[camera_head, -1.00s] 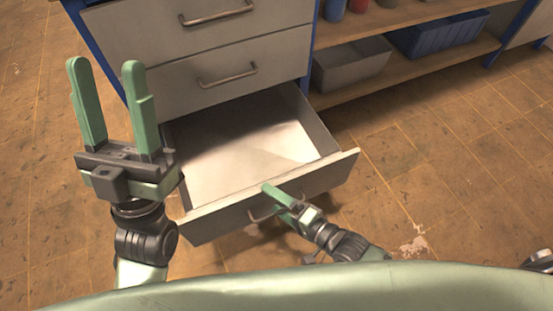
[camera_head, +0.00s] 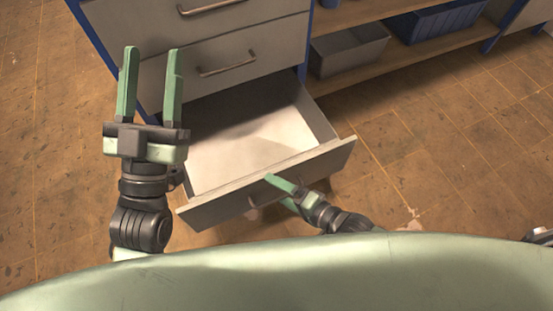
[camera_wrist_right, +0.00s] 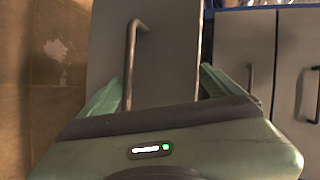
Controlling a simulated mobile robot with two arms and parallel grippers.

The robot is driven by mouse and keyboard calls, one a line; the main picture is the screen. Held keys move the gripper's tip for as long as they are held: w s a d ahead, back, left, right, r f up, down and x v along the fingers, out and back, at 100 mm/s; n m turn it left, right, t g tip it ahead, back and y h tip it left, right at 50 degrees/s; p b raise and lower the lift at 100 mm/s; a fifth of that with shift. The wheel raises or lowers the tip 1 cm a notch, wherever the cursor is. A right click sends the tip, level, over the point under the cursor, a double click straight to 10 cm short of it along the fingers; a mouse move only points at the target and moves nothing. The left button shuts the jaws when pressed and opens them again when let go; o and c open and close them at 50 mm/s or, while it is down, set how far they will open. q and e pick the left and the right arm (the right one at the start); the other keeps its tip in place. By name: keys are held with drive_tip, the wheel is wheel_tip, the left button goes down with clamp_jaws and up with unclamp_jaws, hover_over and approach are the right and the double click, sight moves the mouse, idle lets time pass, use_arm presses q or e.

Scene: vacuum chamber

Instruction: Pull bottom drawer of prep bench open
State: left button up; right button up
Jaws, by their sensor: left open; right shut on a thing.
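The bottom drawer (camera_head: 320,160) of the prep bench is pulled well out, and its empty light interior shows. My right gripper (camera_head: 278,190) is at the drawer front, shut on the drawer's bar handle (camera_wrist_right: 131,60). In the right wrist view the handle runs down beside the left finger, and the gripper body hides its lower end. My left gripper (camera_head: 152,55) is open and empty, left of the drawer, with its fingers pointing up in the picture in front of the bench.
Two closed drawers with bar handles, the middle one (camera_head: 240,55) and the one above, sit over the open drawer. To the right, shelves hold a grey bin (camera_head: 348,52) and a blue bin (camera_head: 436,20). The tiled floor (camera_head: 460,150) at right is clear.

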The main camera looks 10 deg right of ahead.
drive_tip(key=shift+d+r, duration=0.25)
drive_tip(key=shift+r, duration=0.25)
drive_tip(key=shift+c, duration=0.5)
drive_tip(key=shift+s+d+f, duration=0.1)
drive_tip(key=shift+s+d, duration=0.1)
drive_tip(key=shift+s, duration=0.1)
drive_tip(key=c, duration=0.3)
drive_tip(key=shift+s+d+f, duration=0.1)
drive_tip(key=shift+s+d, duration=0.3)
drive_tip(key=shift+c, duration=1.2)
use_arm(q)
drive_tip(key=shift+w+f+g, duration=0.35)
drive_tip(key=shift+f+g, duration=0.05)
drive_tip(key=shift+f, duration=0.2)
drive_tip(key=shift+w+f+g, duration=0.3)
drive_tip(key=shift+f+g, duration=0.1)
drive_tip(key=shift+f, duration=0.2)
use_arm(e)
drive_tip(key=s+d+f, duration=0.1)
drive_tip(key=s+d, duration=0.2)
drive_tip(key=s, duration=0.2)
drive_tip(key=shift+d+f, duration=0.35)
drive_tip(key=shift+d, duration=0.05)
use_arm(q)
drive_tip(key=shift+w, duration=0.1)
drive_tip(key=shift+w+f+g+y, duration=0.15)
drive_tip(key=shift+f+g+y, duration=0.2)
drive_tip(key=shift+f, duration=0.25)
